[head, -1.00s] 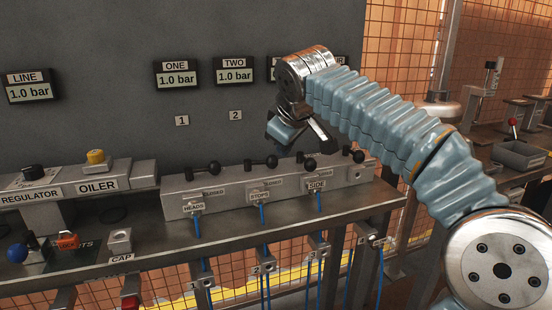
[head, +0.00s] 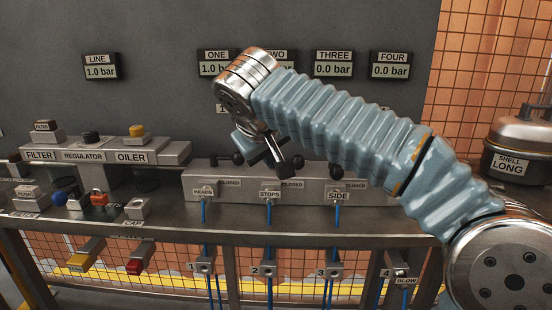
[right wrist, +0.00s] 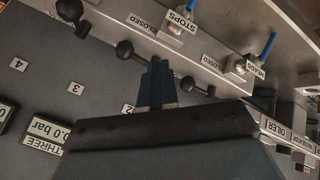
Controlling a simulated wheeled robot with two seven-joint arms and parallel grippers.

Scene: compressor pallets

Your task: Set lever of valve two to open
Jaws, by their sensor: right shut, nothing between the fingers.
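My right gripper (head: 264,150) is shut and empty, at the back of the valve block (head: 360,192) above the STOPS label. In the right wrist view its fingers (right wrist: 155,84) point at the base of valve two's lever; I cannot tell if they touch. This view is upside down relative to the head view. Valve two's lever has a black ball knob (right wrist: 123,48), which also shows in the head view (head: 298,161) just right of the gripper. The lever lies toward its CLOSED label (right wrist: 143,25). My left gripper is not in view.
Valve one's knob (head: 238,159) is close on the left; valve three's knob (right wrist: 69,10) is on the other side. The arm covers much of gauge TWO (head: 281,56). Gauge THREE (head: 333,63) reads 0.0 bar. A regulator and an oiler (head: 138,157) stand left.

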